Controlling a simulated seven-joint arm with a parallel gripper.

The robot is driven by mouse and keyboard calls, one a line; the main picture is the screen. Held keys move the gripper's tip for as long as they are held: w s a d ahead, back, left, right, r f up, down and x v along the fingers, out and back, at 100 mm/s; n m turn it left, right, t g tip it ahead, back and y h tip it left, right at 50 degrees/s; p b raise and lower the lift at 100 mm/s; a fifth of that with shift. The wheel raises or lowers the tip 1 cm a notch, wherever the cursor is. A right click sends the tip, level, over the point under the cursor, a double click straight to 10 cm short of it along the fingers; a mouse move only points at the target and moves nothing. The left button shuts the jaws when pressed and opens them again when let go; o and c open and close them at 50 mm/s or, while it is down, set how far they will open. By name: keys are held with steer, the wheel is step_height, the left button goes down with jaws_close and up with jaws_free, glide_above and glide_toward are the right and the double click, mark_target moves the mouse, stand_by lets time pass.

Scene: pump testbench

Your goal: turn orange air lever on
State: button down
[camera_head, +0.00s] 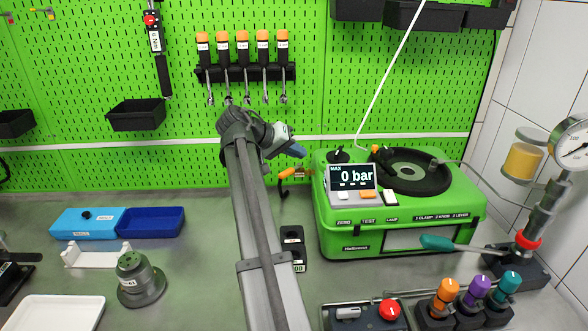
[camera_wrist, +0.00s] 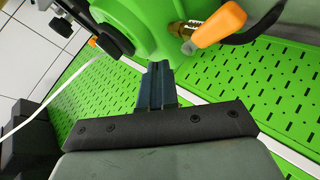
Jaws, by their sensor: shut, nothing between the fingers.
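The orange air lever (camera_head: 287,173) is a small handle on a brass valve at the left side of the green test bench (camera_head: 335,235), in front of the green pegboard. In the head view it points left and slightly down from the valve. The wrist view shows the lever (camera_wrist: 220,25) close up at the top, with the brass valve (camera_wrist: 184,30) beside it. My gripper (camera_head: 299,151) is above the lever in the head view and apart from it. In the wrist view its dark blue fingers (camera_wrist: 157,72) are together with nothing between them.
The bench carries a display (camera_head: 351,177) reading 0 bar and a round black clamp (camera_head: 408,172). A black hose (camera_wrist: 262,28) runs beside the lever. A white cable (camera_head: 385,80) hangs to the bench. A black holder (camera_head: 292,245) stands on the table in front.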

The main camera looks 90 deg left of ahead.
mark_target(294, 169)
steer(key=w+d+r+n+g+h, duration=0.1)
steer(key=w+d+r+n+g, duration=0.15)
steer(key=d+n+g, duration=0.35)
steer(key=w+d+r+n+g+h, duration=0.1)
steer(key=w+d+r+n+g, duration=0.1)
steer(key=d+r+n+g, duration=0.4)
steer(key=shift+m+g, duration=0.5)
steer(key=shift+m, duration=0.3)
steer(key=shift+s+a+f, duration=0.95)
steer(key=shift+a+f, duration=0.2)
steer(key=shift+f, duration=0.65)
steer(key=shift+s+a+f, duration=0.9)
steer(key=shift+a+f, duration=0.3)
steer(key=shift+f, duration=0.6)
steer(key=shift+s+a+f, duration=0.95)
steer(key=shift+a+f, duration=0.2)
steer(key=shift+f, duration=0.65)
